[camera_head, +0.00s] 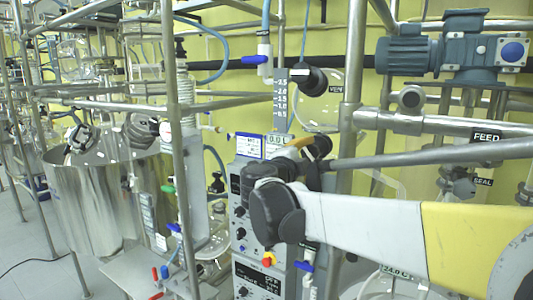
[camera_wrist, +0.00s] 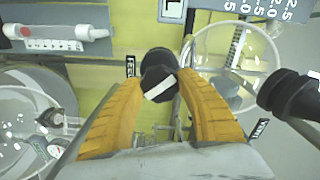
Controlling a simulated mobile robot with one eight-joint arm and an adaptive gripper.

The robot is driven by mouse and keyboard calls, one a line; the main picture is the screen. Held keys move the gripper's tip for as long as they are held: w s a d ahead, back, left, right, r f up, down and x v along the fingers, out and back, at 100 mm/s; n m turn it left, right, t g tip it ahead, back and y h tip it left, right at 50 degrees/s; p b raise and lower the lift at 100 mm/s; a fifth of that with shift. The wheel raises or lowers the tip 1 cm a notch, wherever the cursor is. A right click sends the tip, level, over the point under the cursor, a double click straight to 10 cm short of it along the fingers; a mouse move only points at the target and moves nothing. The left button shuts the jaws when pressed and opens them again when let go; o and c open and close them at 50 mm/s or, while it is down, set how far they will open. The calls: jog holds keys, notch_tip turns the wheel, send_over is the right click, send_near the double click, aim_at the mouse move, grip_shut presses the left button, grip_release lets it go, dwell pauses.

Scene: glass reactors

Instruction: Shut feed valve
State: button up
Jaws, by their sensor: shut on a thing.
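In the wrist view, my gripper (camera_wrist: 168,84) has its two yellow fingers closed on a black valve knob (camera_wrist: 158,70) with a white bar across it. The bar lies slightly tilted. A small label (camera_wrist: 130,66) stands just left of the knob; its sideways text is too small to read surely. In the head view, my gripper (camera_head: 314,148) is at the middle, partly hidden by my own wrist, and the held knob cannot be made out clearly. A sign reading FEED (camera_head: 486,136) hangs at the right, away from my gripper.
A black knob (camera_head: 313,80) beside a VENT label sits above my gripper, and a similar knob (camera_wrist: 290,95) is at the wrist view's right. Glass vessels, steel rails (camera_head: 176,150) and a control box (camera_head: 258,235) crowd the area. A motor (camera_head: 450,50) is at upper right.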

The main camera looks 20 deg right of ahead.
jog(key=shift+r, duration=0.1)
dwell(0.3)
jog(key=o, duration=1.2)
jog(key=v, duration=1.2)
